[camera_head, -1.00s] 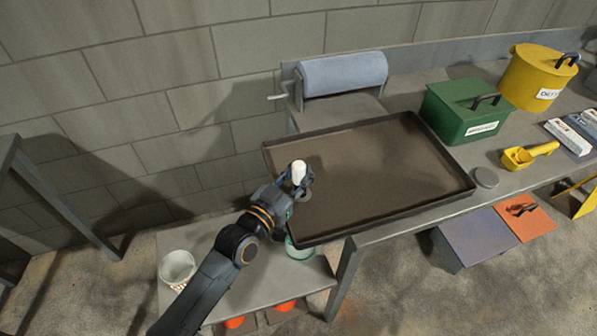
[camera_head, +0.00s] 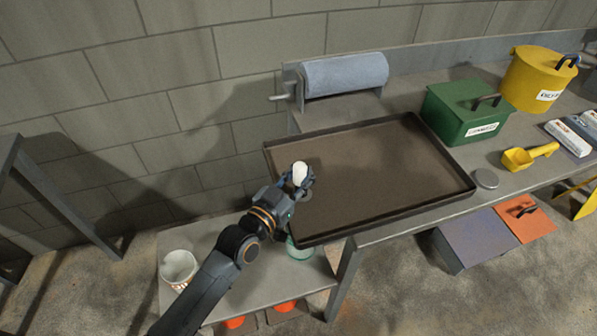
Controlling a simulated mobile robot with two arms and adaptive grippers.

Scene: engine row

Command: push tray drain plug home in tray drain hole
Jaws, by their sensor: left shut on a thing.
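The dark brown drain tray (camera_head: 390,165) lies on the grey bench, its left end overhanging the edge. My left gripper (camera_head: 300,180) is over the tray's left end, shut on a small white plug (camera_head: 300,171) whose rounded top sticks up between the fingers. The plug's lower end and the drain hole are hidden by the gripper, so I cannot tell how the plug sits relative to the hole. My right gripper is not in view.
A blue paper roll (camera_head: 345,74) stands behind the tray. A green box (camera_head: 465,110), yellow bucket (camera_head: 538,78), yellow scoop (camera_head: 528,156) and round grey lid (camera_head: 487,178) are to the right. A white bucket (camera_head: 178,268) and a greenish container (camera_head: 299,250) stand on the low shelf.

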